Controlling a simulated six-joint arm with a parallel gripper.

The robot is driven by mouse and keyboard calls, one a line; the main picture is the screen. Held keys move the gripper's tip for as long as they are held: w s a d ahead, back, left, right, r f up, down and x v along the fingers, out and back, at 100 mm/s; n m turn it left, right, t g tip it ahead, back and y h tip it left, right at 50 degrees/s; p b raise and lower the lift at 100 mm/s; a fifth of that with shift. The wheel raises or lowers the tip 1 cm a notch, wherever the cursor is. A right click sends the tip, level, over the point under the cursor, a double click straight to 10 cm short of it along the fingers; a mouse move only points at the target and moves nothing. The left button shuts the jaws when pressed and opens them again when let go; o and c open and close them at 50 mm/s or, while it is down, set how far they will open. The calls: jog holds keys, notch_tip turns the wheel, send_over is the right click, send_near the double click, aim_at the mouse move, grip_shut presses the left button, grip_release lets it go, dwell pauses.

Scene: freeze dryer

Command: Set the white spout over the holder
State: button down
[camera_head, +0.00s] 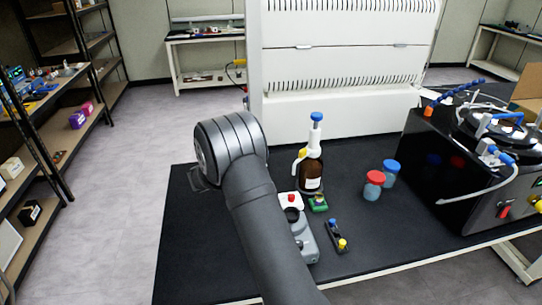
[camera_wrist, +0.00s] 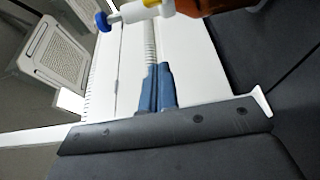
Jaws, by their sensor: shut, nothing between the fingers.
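A brown bottle (camera_head: 311,178) with a white, yellow and blue dispenser top stands upright on the black table. Its white spout (camera_head: 297,160) hangs out to the left. A small green holder (camera_head: 318,203) with a dark and red piece sits just in front of the bottle; I cannot tell if it is the task's holder. In the wrist view my gripper (camera_wrist: 156,68) has its blue fingers together and empty. The bottle (camera_wrist: 203,6) and its blue knob (camera_wrist: 102,21) lie across the top of that view, apart from the fingers. In the head view my arm hides the gripper.
A grey device (camera_head: 303,240) with a white top stands left of a small dark rack (camera_head: 337,237). Red-capped (camera_head: 374,186) and blue-capped (camera_head: 390,173) jars stand right of the bottle. A black machine (camera_head: 455,170) with hoses is at right. A white cabinet (camera_head: 345,75) stands behind.

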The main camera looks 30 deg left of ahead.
jog(key=w+d, duration=0.7)
jog(key=shift+d, duration=0.25)
jog(key=shift+d, duration=0.1)
jog(key=shift+s+d+n+y, duration=0.1)
jog(key=shift+d+n+y, duration=0.05)
jog(key=shift+n+y, duration=0.2)
